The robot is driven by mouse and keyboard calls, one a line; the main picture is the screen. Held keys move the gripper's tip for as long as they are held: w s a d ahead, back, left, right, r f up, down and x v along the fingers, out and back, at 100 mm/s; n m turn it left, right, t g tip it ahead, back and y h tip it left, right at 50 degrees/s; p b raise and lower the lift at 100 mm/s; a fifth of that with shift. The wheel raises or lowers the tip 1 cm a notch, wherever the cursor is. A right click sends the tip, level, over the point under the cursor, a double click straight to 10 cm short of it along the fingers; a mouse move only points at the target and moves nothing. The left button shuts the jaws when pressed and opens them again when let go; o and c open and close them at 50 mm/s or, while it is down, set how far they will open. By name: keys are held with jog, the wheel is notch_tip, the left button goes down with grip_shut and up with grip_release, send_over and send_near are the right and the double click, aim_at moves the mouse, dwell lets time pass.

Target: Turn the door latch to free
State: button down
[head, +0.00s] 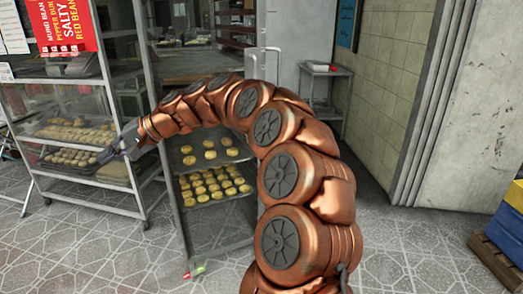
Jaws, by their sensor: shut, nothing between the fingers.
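My gripper (106,155) is at the left, at the end of my copper-coloured arm that arches across the middle of the view. It is shut and empty, and appears in front of the left rack's lower trays. I cannot make out the door latch for certain. A thin pale metal handle (279,64) stands up behind the top of my arm, well to the right of my gripper; I cannot tell whether it belongs to the latch. My arm hides part of what lies behind it.
A metal rack (146,190) with trays of baked goods stands at the left. Another rack (187,235) with trays of yellow buns (213,187) is in the centre. A small metal table (326,70) stands at the back. Blue and yellow crates (508,225) sit at the right. Tiled floor (395,245) is clear at centre right.

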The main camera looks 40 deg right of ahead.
jog(key=w+d+f+m+t+h+b, duration=0.1)
jog(key=w+d+f+m+t+b, duration=0.2)
jog(key=w+d, duration=0.45)
jog(key=w+d+f+m+t+h+b, duration=0.1)
jog(key=w+d+f+m+t+b, duration=0.2)
jog(key=d, duration=0.7)
jog(key=w+d+f+m+t+h+b, duration=0.1)
jog(key=w+d+f+m+h+b, duration=0.15)
jog(key=d, duration=0.55)
jog(key=w+d+f+m+t+h+b, duration=0.15)
jog(key=d+f, duration=0.25)
jog(key=d, duration=0.5)
jog(key=s+d+f+m+t+h+b, duration=0.1)
jog(key=s+d+f+m+h+b, duration=0.2)
jog(key=d, duration=0.7)
jog(key=s+d+f+m+h+b, duration=0.1)
jog(key=s+d+f+h, duration=0.3)
jog(key=d, duration=0.5)
jog(key=s+d+f+m+t+h+b, duration=0.1)
jog(key=s+d+f+m+h+b, duration=0.3)
jog(key=d, duration=0.6)
jog(key=w+d+r+n+p, duration=0.1)
jog(key=w+d+n+p, duration=0.1)
jog(key=w, duration=0.6)
jog(key=shift+d+r+y+p, duration=0.25)
jog(key=shift+d+y+p, duration=0.15)
jog(key=shift+d+p, duration=0.15)
jog(key=shift+w+g, duration=0.2)
jog(key=shift+g, duration=0.05)
